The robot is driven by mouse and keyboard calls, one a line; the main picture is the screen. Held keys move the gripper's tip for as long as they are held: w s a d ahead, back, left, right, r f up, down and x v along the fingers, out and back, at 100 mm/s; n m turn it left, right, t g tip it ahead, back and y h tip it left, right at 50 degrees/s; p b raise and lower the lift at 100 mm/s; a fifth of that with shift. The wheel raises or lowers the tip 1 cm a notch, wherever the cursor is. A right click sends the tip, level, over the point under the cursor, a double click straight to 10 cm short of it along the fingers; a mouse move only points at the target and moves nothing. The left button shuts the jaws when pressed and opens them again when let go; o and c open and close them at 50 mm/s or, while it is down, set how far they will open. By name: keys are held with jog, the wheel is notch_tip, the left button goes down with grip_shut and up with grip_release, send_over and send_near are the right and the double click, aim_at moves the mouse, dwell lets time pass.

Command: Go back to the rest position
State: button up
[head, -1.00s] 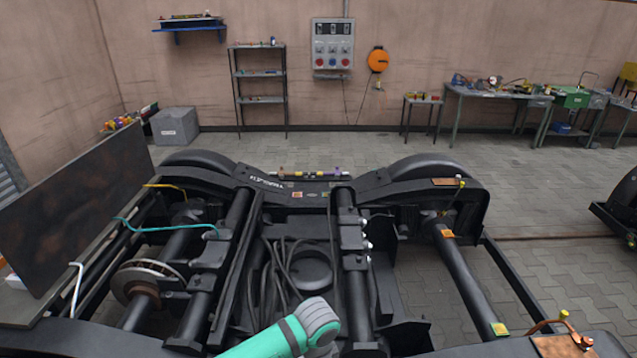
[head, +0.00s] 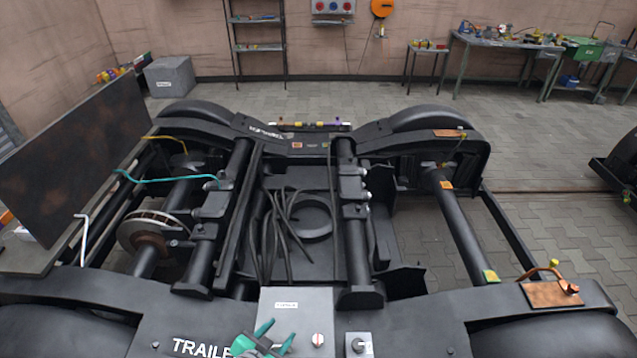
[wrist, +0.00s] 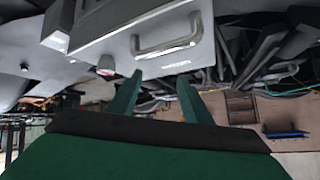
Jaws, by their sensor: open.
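My gripper (head: 279,335) shows at the bottom edge of the head view, in front of the grey box. Its green fingers are apart, with nothing between them; they also show in the wrist view (wrist: 159,86). The grey box (head: 300,303) carries a small label and a knob and sits on the near beam of the bogie. In the wrist view the box (wrist: 125,25) has a metal handle (wrist: 168,40) beyond my fingertips. I cannot tell the exact gap to it. Most of my arm is out of the head view.
The black bogie frame (head: 345,225) fills the middle, with loose hoses (head: 280,225) in its centre bay. A brake disc (head: 150,235) and a dark panel (head: 75,165) stand left. A copper plate (head: 552,293) lies on the right.

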jog(key=r+t, duration=0.1)
jog(key=s+a+r+n+t, duration=0.1)
jog(key=r+t, duration=0.2)
jog(key=shift+s+a+n+y, duration=0.25)
jog(key=shift+n+y, duration=0.05)
jog(key=s+d+n+y, duration=0.1)
jog(key=s+d, duration=0.1)
jog(key=s, duration=1.6)
jog(key=s+d+r+n+t+y, duration=0.1)
jog(key=s+d+r+n, duration=0.3)
jog(key=s+d+r, duration=0.4)
jog(key=shift+s+d+r+t+y, duration=0.25)
jog(key=shift+s+d+y, duration=0.35)
jog(key=shift+s+d, duration=0.6)
jog(key=shift+f, duration=0.1)
jog(key=c, duration=0.4)
jog(key=shift+o, duration=0.2)
jog(key=shift+w, duration=0.1)
jog(key=shift+w+a+n, duration=0.1)
jog(key=shift+n, duration=0.2)
